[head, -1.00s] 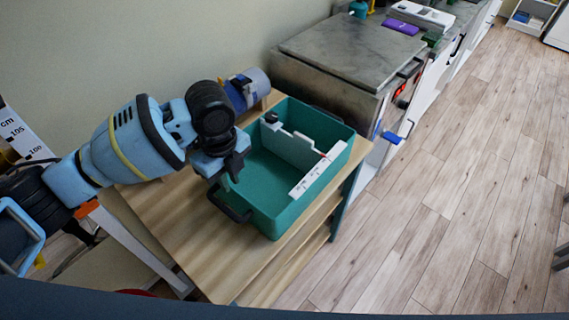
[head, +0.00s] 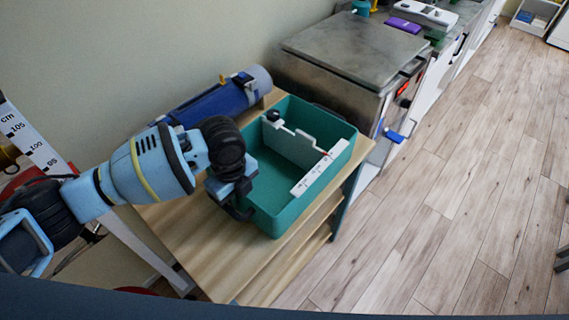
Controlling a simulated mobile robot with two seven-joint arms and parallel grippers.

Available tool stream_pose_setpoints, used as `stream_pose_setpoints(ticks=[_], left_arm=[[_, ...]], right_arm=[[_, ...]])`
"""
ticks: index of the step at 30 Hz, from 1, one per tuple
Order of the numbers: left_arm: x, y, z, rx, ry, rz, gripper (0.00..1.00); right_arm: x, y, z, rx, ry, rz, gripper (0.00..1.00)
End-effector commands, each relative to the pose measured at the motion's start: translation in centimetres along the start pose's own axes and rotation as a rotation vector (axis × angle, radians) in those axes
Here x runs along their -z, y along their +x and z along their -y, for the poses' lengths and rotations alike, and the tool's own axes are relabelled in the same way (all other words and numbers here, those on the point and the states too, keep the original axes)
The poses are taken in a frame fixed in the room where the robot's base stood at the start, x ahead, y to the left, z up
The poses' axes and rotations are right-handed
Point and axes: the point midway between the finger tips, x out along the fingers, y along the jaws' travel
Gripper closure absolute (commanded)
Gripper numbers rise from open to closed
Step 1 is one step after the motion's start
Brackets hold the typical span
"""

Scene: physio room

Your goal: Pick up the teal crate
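The teal crate (head: 274,220) stands upright on a wooden shelf unit (head: 185,240). A white piece with a printed strip (head: 318,174) lies inside it. My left gripper (head: 236,205) is at the near left end, by the near handle. The gripper's own wrist hides most of that handle and the fingers, so I cannot tell whether they are closed on it. My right gripper is not in view.
A blue roll (head: 215,103) lies behind the crate against the wall. A grey metal cabinet (head: 350,48) stands beyond the crate. A measuring scale (head: 28,140) is at the left. The wood floor (head: 450,180) at right is clear.

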Motion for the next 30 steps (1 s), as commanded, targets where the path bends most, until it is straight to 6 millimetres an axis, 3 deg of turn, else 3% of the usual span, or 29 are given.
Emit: stream_pose_setpoints(ticks=[5,9,30], left_arm=[[0.00,-0.01,0.02,0.001,0.000,0.000,0.85],[0.01,-0.02,0.01,0.000,0.000,0.000,1.00],[0.00,-0.03,0.01,0.000,0.000,0.000,1.00]], right_arm=[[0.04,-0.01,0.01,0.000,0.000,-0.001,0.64],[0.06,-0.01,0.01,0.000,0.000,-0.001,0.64],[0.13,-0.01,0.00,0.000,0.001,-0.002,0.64]])
